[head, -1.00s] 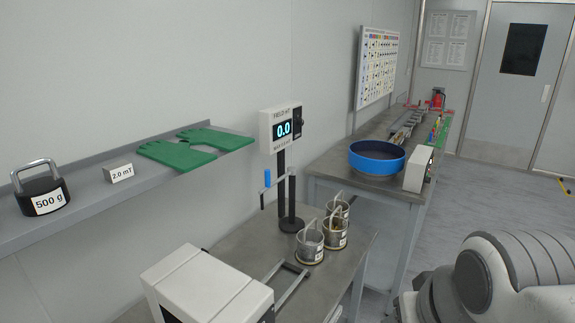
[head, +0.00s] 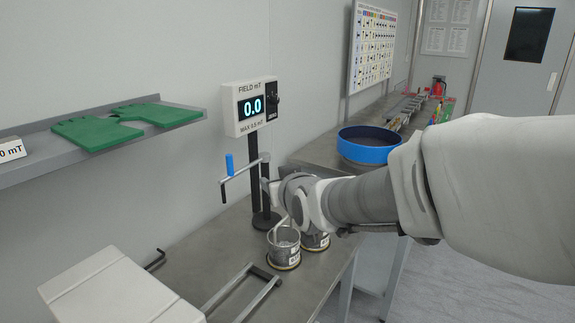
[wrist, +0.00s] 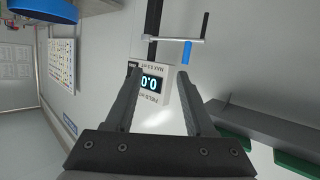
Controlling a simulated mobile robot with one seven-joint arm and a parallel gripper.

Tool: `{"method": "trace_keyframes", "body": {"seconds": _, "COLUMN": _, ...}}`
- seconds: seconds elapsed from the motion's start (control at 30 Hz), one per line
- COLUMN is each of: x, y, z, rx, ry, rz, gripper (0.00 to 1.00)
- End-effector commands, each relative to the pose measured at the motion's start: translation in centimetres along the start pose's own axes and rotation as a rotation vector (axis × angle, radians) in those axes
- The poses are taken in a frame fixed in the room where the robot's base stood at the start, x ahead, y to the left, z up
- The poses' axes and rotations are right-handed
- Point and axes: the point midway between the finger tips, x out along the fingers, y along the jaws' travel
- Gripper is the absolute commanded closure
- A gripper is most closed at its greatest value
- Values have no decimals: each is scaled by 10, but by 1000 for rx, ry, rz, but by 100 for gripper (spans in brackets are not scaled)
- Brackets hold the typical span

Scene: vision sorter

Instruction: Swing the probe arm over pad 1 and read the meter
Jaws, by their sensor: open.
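The field meter (head: 251,107) stands on a black post and its display reads 0.0. The blue handle also shows in the wrist view (wrist: 187,52). My gripper (wrist: 157,74) is open and empty, apart from the handle; its fingers frame the meter. In the head view my arm's end is right of the post. I cannot tell which spot is pad 1.
Metal pots (head: 284,248) stand on the bench below the post, partly behind my arm. A white box (head: 120,290) and a grey metal frame (head: 245,290) are in front. Green gloves (head: 125,122) lie on the wall shelf. A blue bowl (head: 368,150) sits on the far bench.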

Motion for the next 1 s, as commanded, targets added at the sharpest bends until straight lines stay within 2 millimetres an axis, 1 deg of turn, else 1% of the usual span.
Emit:
{"method": "trace_keyframes", "body": {"seconds": 0.03, "x": 22, "y": -13, "z": 10, "rx": 2, "ry": 46, "rz": -24, "gripper": 46}}
{"method": "trace_keyframes", "body": {"seconds": 0.1, "x": 41, "y": -28, "z": 10, "rx": 8, "ry": 118, "rz": -48, "gripper": 46}}
{"method": "trace_keyframes", "body": {"seconds": 0.2, "x": 61, "y": -45, "z": 10, "rx": 22, "ry": 205, "rz": -73, "gripper": 46}}
{"method": "trace_keyframes", "body": {"seconds": 0.33, "x": 76, "y": -58, "z": 9, "rx": 38, "ry": 285, "rz": -90, "gripper": 46}}
{"method": "trace_keyframes", "body": {"seconds": 0.57, "x": 88, "y": -65, "z": 4, "rx": 49, "ry": 330, "rz": -96, "gripper": 46}}
{"method": "trace_keyframes", "body": {"seconds": 0.67, "x": 98, "y": -66, "z": 0, "rx": 50, "ry": 330, "rz": -97, "gripper": 46}}
{"method": "trace_keyframes", "body": {"seconds": 1.0, "x": 152, "y": -71, "z": -18, "rx": 49, "ry": 329, "rz": -96, "gripper": 46}}
